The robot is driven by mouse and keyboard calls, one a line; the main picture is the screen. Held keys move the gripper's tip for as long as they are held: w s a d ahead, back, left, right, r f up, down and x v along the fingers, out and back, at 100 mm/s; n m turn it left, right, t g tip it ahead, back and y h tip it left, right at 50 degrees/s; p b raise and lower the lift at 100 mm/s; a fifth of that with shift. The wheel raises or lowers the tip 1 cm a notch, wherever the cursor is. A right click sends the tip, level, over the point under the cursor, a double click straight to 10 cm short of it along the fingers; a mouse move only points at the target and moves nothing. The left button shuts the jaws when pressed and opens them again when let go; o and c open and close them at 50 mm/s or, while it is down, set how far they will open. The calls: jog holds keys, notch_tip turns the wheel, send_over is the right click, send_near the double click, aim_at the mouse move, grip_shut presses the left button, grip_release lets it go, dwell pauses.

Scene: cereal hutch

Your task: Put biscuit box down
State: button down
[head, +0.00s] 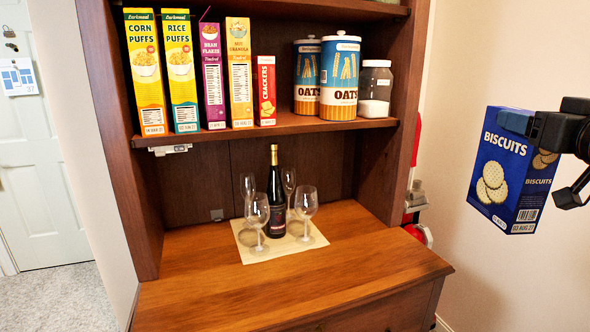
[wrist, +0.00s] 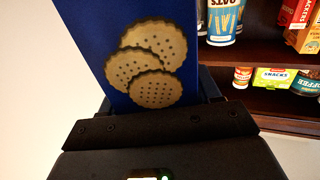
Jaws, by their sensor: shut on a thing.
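The blue biscuit box (head: 497,172) is at the right of the head view, held in the air to the right of the hutch and apart from it. It is slightly tilted. My gripper (head: 533,125) is shut on its upper part. In the wrist view the biscuit box (wrist: 118,28) stands up from my gripper (wrist: 160,110), showing its printed biscuits; its far end is cut off by the frame. The hutch counter (head: 200,290) is below and left of the box.
The shelf (head: 290,125) holds several cereal boxes, crackers (head: 266,92), two oats canisters (head: 340,80) and a jar (head: 375,90). A wine bottle (head: 276,195) and several glasses stand on a mat (head: 250,255). The counter's front and both sides are clear. A red item (head: 415,190) stands beside the hutch.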

jog(key=m+h, duration=0.2)
send_over(495, 221)
jog(key=w+d, duration=0.3)
jog(key=d, duration=0.1)
notch_tip(495, 221, down, 12)
jog(key=shift+a+f, duration=0.1)
jog(key=shift+a, duration=0.05)
jog(key=shift+g+h, duration=0.3)
jog(key=shift+h, duration=0.2)
jog(key=f, duration=0.7)
jog(key=shift+a+f, duration=0.2)
jog(key=shift+a, duration=0.2)
jog(key=shift+s+a+f, duration=1.25)
jog(key=shift+a+f, duration=0.25)
jog(key=shift+f, duration=2.25)
jog(key=shift+s+a+f, duration=1.25)
jog(key=shift+a+f, duration=0.3)
jog(key=shift+f, duration=2.2)
jog(key=shift+s+a+f, duration=1.25)
jog(key=shift+a+f, duration=0.25)
jog(key=shift+f, duration=2.25)
jog(key=s+a+f+n+y, duration=0.2)
jog(key=s+a+f+y, duration=0.2)
jog(key=s+a+f, duration=0.5)
notch_tip(495, 221, down, 2)
jog(key=shift+s+a+f, duration=0.1)
jog(key=shift+s+a, duration=0.05)
jog(key=shift+a, duration=0.1)
jog(key=shift+d, duration=0.1)
